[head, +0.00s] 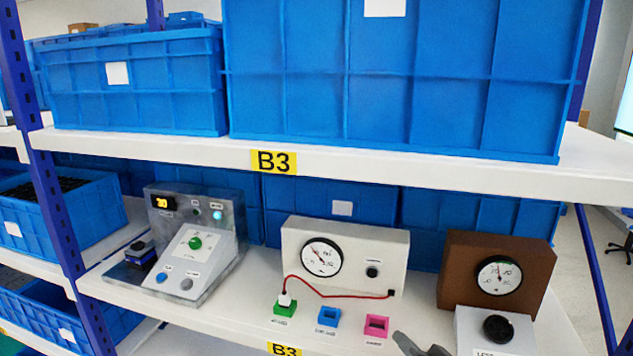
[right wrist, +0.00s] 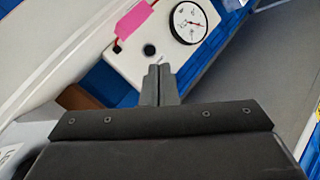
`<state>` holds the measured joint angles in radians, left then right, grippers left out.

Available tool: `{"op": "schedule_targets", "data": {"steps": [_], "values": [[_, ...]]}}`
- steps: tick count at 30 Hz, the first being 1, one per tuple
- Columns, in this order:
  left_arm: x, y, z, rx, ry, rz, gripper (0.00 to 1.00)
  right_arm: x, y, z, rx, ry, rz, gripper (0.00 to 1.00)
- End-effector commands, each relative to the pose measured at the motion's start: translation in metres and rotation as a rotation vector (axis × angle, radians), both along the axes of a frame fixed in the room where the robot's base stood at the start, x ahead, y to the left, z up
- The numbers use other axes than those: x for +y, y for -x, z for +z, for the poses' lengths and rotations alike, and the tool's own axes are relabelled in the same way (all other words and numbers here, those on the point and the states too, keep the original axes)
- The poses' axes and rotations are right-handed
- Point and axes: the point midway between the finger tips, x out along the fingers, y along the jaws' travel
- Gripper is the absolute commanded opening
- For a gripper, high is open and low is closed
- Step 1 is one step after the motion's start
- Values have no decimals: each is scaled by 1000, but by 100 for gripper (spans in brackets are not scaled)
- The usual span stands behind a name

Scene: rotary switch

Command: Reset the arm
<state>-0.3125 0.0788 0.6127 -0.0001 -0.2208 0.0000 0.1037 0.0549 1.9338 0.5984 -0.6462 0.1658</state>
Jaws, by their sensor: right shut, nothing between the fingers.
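My right gripper (head: 407,345) shows at the bottom edge of the head view, right of the pink socket. In the right wrist view its fingers (right wrist: 158,72) are together with nothing between them. The brown gauge box (head: 455,262) with a black rotary knob (head: 498,329) on its white front panel stands at the right of the lower shelf. The right gripper is left of that panel, apart from it as far as I can see. My left gripper is not in view.
A white gauge box (head: 345,233) with a red cable stands mid-shelf, behind green (head: 284,308), blue (head: 328,317) and pink (head: 376,326) sockets. A grey control panel (head: 196,258) stands left. The upper shelf edge (head: 380,176), holding blue crates (head: 400,80), overhangs them.

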Motion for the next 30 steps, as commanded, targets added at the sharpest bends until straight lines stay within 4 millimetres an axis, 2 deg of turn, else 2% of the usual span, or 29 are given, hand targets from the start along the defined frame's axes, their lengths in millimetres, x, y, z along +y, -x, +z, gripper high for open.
{"op": "schedule_targets", "data": {"steps": [3,8,14,20,24,30], "values": [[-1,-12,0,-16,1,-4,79,-3,9,-10,30,30,1,0],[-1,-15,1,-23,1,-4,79,-11,32,-33,102,116,3,0],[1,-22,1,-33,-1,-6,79,-26,73,-67,227,244,3,0],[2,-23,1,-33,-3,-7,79,-51,137,-107,417,416,2,0],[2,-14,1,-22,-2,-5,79,-76,199,-132,594,554,-2,0],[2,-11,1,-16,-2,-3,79,-106,278,-146,817,701,-12,0]]}}
